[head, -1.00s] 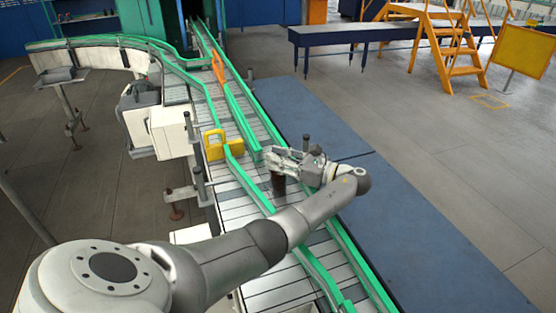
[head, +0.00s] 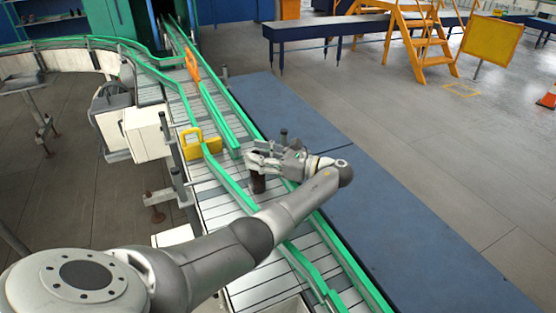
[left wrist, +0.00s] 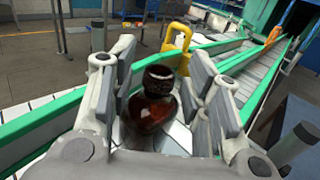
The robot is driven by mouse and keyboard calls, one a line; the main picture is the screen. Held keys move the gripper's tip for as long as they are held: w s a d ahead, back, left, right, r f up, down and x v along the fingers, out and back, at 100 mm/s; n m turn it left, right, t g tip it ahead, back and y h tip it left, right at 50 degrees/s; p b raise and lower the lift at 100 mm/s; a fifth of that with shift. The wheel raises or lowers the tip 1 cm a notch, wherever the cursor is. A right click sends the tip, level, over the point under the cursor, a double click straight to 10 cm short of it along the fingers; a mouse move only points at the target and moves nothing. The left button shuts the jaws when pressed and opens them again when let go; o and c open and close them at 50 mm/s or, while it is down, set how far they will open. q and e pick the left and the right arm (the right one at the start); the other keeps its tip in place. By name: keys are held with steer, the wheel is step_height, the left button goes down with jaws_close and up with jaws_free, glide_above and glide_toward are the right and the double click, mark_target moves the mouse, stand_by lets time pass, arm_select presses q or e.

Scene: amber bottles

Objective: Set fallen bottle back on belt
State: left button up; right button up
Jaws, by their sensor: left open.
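An amber bottle (head: 258,184) stands about upright on the conveyor belt (head: 205,185), below my left gripper in the head view. The left wrist view shows its dark neck and brown shoulder (left wrist: 152,108) between the two fingers. My left gripper (head: 254,163) is open, with its fingers on either side of the bottle; gaps show between the glass and the finger pads (left wrist: 158,92). The bottle's base is hidden in the wrist view. My right gripper is in neither view.
Green guide rails (head: 226,181) line the belt. A yellow bracket (head: 193,147) and an orange piece (head: 191,67) stand along it. A blue platform (head: 400,215) lies to the right. Yellow steps (head: 425,45) and a sign (head: 492,46) are farther back.

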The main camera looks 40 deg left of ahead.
arm_select(q)
steer(key=b+v, duration=0.1)
steer(key=v, duration=0.3)
steer(key=b+v, duration=0.2)
steer(key=v, duration=0.3)
steer(key=shift+w+d+f, duration=0.15)
steer(key=shift+d+f, duration=0.05)
steer(key=shift+d, duration=0.1)
steer(key=shift+v, duration=0.8)
steer(key=shift+r, duration=0.1)
